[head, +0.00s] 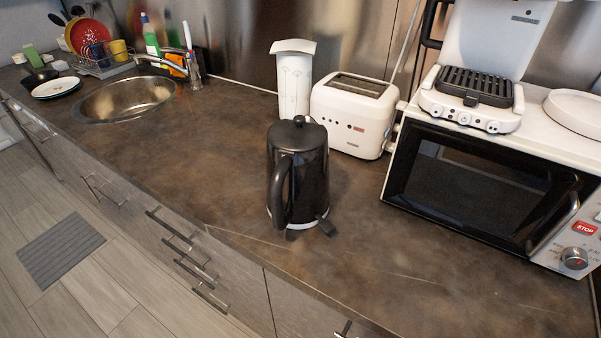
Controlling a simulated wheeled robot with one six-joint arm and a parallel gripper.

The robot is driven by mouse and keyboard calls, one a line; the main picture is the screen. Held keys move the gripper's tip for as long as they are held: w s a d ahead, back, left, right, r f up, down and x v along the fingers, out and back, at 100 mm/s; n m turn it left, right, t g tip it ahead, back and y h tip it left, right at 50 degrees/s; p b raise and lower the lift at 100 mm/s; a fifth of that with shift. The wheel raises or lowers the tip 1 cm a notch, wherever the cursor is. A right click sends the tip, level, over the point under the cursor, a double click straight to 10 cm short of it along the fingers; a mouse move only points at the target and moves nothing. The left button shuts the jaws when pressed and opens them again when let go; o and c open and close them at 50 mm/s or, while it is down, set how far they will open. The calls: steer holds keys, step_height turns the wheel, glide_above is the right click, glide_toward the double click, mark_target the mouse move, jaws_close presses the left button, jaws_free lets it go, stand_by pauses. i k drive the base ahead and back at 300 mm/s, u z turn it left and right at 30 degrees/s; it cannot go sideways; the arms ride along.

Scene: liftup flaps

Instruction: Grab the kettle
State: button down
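The kettle (314,172) is black with a dark, glossy body and a lid with a round knob. It stands upright on the brown countertop (200,170), in the middle of the head view. Its curved black handle (280,190) is on the left side, turned toward the front. A light band runs round its base, and small dark parts stick out at the front of the base; I cannot tell what they are. My gripper is not in view, and nothing is seen touching the kettle.
A sink (125,98) is at left. The counter left and front of the kettle is clear.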

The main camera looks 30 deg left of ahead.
mark_target(298, 190)
steer(key=k, duration=0.5)
steer(key=z, duration=1.3)
steer(key=k, duration=1.25)
steer(key=u, duration=1.35)
steer(key=i, duration=0.5)
